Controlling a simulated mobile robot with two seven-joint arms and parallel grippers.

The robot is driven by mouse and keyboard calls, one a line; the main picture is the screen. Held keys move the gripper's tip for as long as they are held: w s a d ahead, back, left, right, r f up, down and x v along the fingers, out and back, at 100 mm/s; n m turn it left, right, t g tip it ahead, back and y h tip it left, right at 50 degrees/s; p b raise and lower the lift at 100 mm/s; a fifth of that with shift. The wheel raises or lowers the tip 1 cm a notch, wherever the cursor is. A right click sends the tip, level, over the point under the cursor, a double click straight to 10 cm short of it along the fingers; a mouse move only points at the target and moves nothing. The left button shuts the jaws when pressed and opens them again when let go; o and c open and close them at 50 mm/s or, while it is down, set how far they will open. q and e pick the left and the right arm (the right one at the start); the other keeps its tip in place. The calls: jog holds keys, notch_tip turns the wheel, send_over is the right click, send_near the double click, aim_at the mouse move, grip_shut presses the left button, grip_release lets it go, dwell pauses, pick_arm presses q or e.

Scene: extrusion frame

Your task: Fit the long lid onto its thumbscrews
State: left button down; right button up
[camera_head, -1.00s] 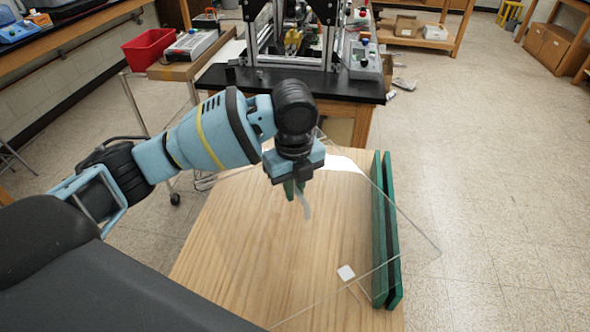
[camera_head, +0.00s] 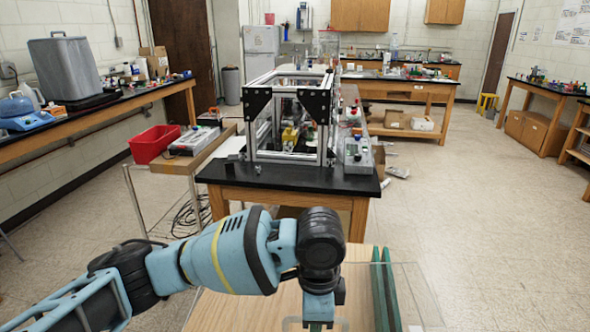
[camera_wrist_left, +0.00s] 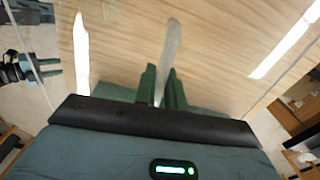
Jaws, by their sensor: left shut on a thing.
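My left gripper (camera_head: 319,322) is at the bottom of the head view, its fingertips cut off by the edge. The clear long lid (camera_head: 412,290) shows faintly beside it, over the wooden table. In the left wrist view, the green fingers (camera_wrist_left: 161,88) are shut on a pale strip of the lid (camera_wrist_left: 172,45). The aluminium extrusion frame (camera_head: 252,130) stands upright on a black-topped bench farther ahead. I cannot make out the thumbscrews.
The black bench top (camera_head: 225,174) also holds a grey control box (camera_head: 358,152). A red bin (camera_head: 153,143) stands left. The floor at right is clear.

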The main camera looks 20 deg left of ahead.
pick_arm(q)
jog(key=s+d+n, duration=0.1)
jog(key=n, duration=0.1)
jog(key=d+n, duration=0.1)
jog(key=n, duration=0.1)
jog(key=s+d+n, duration=0.1)
jog(key=n, duration=0.2)
jog(key=shift+s+d, duration=0.2)
jog(key=shift+s, duration=0.15)
jog(key=s+d+n, duration=0.1)
jog(key=n, duration=0.1)
jog(key=s+n, duration=0.1)
jog(key=n, duration=0.1)
jog(key=s+d+n, duration=0.1)
jog(key=n, duration=0.1)
jog(key=shift+d+n, duration=0.35)
jog(key=shift+n, duration=0.05)
jog(key=shift+d, duration=0.15)
